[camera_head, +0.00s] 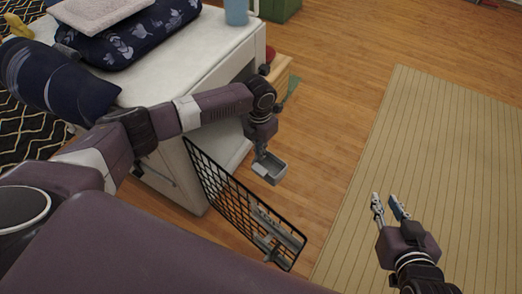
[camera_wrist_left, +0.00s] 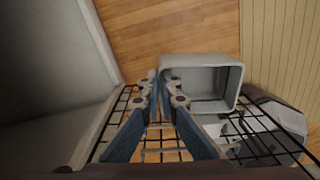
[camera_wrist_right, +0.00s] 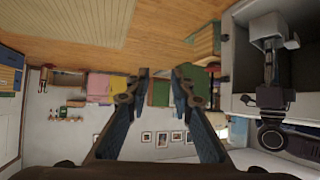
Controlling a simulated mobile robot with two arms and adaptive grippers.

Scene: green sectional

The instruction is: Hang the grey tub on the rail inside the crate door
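The grey tub (camera_head: 270,168) is a small open box held in the air beside the black wire crate door (camera_head: 222,187). My left gripper (camera_head: 262,152) is shut on one side wall of the tub, near its rim. In the left wrist view the tub (camera_wrist_left: 205,82) extends right from the fingertips (camera_wrist_left: 160,82), with its open side facing the camera. A grey rail-like piece (camera_head: 282,238) is on the door's lower right part. The tub is apart from it. My right gripper (camera_head: 389,206) is open and empty over the striped rug; its fingers are also apart in the right wrist view (camera_wrist_right: 160,80).
A white cabinet (camera_head: 190,165) stands left of the door, with dark patterned cushions (camera_head: 135,35) and a blue cup (camera_head: 236,12) on top. The beige striped rug (camera_head: 430,150) and wooden floor (camera_head: 335,110) are clear to the right.

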